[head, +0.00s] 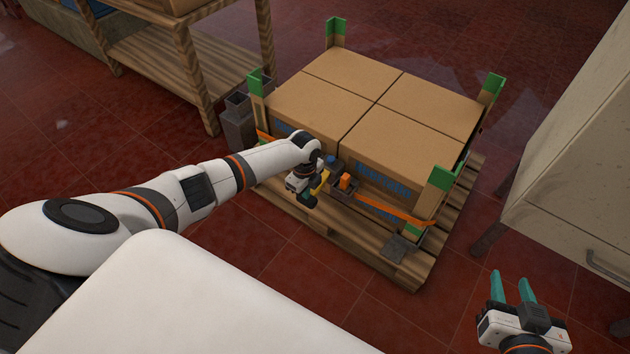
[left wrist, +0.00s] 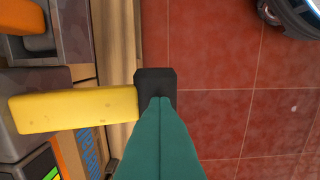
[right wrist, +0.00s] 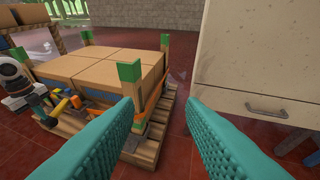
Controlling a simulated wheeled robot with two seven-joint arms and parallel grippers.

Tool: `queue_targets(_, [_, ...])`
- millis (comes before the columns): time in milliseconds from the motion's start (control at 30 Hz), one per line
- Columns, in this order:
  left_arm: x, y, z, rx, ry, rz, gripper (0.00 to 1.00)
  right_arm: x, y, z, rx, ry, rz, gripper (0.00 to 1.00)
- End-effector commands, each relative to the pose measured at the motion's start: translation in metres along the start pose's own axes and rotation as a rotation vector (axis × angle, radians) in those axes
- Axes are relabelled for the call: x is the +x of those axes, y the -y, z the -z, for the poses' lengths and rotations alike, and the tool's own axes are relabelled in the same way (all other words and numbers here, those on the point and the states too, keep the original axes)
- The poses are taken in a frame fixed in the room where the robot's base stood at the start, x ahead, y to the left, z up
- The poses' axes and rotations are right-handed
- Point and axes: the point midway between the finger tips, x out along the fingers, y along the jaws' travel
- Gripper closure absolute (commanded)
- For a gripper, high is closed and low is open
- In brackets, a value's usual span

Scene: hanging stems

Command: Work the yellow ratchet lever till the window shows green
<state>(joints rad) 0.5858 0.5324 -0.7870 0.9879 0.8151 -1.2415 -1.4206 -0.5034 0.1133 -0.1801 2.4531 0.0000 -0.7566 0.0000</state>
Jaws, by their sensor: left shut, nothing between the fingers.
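The yellow lever (head: 320,183) sticks out from the ratchet on the orange strap, on the crate load's front side. In the left wrist view the yellow lever (left wrist: 75,109) lies across the picture and ends in a dark tip (left wrist: 155,82). My left gripper (head: 309,202) is shut and empty; its fingertips (left wrist: 160,100) are at the dark tip, and I cannot tell whether they touch. A small dark panel with a green strip (left wrist: 45,160), perhaps the window, is partly cut off at the lower left. My right gripper (head: 510,285) is open and empty, away from the ratchet.
Cardboard boxes (head: 360,85) with green corner pieces stand on a wooden pallet (head: 410,270). The orange strap (head: 395,211) runs along their front. A pale cabinet (head: 585,170) stands at right, a wooden shelf (head: 150,55) at back left. The red floor in front is clear.

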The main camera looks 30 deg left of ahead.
Motion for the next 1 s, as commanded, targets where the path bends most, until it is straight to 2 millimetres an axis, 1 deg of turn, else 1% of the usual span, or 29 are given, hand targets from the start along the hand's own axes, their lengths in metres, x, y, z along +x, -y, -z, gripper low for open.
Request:
queue_targets(33, [-0.001,0.003,-0.001,0.000,0.001,0.006,1.00,-0.002,0.001,0.004,0.000,-0.032,0.002,0.64])
queue_targets(400, [-0.008,0.006,-0.001,0.000,0.000,0.009,1.00,-0.017,0.007,0.042,0.002,-0.268,0.017,0.64])
queue_targets(600, [-0.010,0.007,0.000,0.000,0.000,0.009,1.00,-0.026,0.009,0.058,0.003,-0.371,0.022,0.64])
queue_targets(733, [-0.010,0.007,0.000,0.000,-0.001,0.009,1.00,-0.028,0.009,0.062,0.004,-0.391,0.023,0.64])
queue_targets(1000, [-0.011,0.007,0.000,0.000,-0.001,0.009,1.00,-0.028,0.009,0.062,0.004,-0.395,0.023,0.64])
